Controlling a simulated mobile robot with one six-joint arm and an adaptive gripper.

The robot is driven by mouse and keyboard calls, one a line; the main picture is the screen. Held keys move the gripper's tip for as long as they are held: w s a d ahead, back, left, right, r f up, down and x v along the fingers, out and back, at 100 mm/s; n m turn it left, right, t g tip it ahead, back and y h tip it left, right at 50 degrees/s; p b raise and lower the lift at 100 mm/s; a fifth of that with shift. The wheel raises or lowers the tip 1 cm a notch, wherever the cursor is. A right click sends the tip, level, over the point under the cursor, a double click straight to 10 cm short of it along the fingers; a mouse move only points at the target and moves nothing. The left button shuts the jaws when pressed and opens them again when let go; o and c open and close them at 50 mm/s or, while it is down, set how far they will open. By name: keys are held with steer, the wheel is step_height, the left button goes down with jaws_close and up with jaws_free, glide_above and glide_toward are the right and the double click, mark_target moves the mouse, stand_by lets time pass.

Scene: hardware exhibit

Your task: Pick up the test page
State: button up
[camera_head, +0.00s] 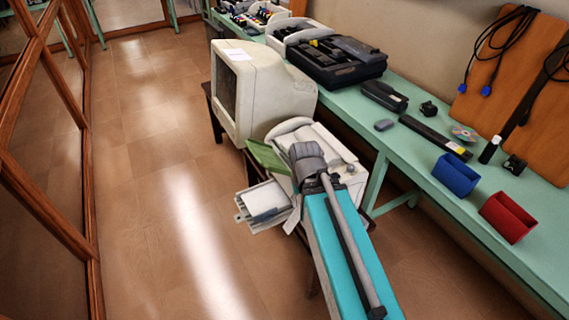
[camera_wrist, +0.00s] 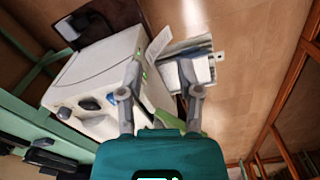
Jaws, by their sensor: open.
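A white sheet, which looks like the test page (camera_wrist: 157,43), sticks out at the printer's paper side in the wrist view, tilted beside the tray. In the head view a white sheet (camera_head: 293,216) hangs at the printer's front, partly behind my arm. My gripper (camera_wrist: 160,68) is open, its two fingers spread, with the sheet and tray beyond the fingertips. I cannot tell how far the tips are from the sheet. The paper tray (camera_head: 243,213) also holds white paper (camera_head: 264,199). The printer (camera_wrist: 88,82) is off-white with dark knobs. My arm hides my fingers in the head view.
An old monitor (camera_head: 262,88) stands just behind the printer. A green flap (camera_head: 267,158) juts from the printer. The green bench (camera_head: 410,151) along the wall holds a black printer (camera_head: 335,62), a blue box (camera_head: 456,174) and a red box (camera_head: 507,216). The floor at left is clear.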

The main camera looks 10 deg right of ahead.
steer(key=n+t+y+p, duration=0.1)
steer(key=n+t+p, duration=0.3)
steer(key=p, duration=0.1)
glide_toward(287, 150)
step_height(287, 150, up, 2)
steer(key=s, duration=0.2)
steer(key=shift+d+r, duration=0.1)
steer(key=shift+r, duration=0.05)
steer(key=b+x, duration=0.7)
steer(key=x, duration=0.1)
steer(key=shift+w+f+b, duration=0.25)
steer(key=shift+b, duration=0.1)
steer(key=b+x, duration=0.1)
steer(key=x, duration=0.1)
steer(key=b+x, duration=0.1)
steer(key=b, duration=0.1)
steer(key=shift+w+f, duration=0.25)
steer(key=shift+w, duration=0.2)
steer(key=shift+w+f+b, duration=0.3)
steer(key=shift+f+b, duration=0.35)
steer(key=shift+b, duration=0.15)
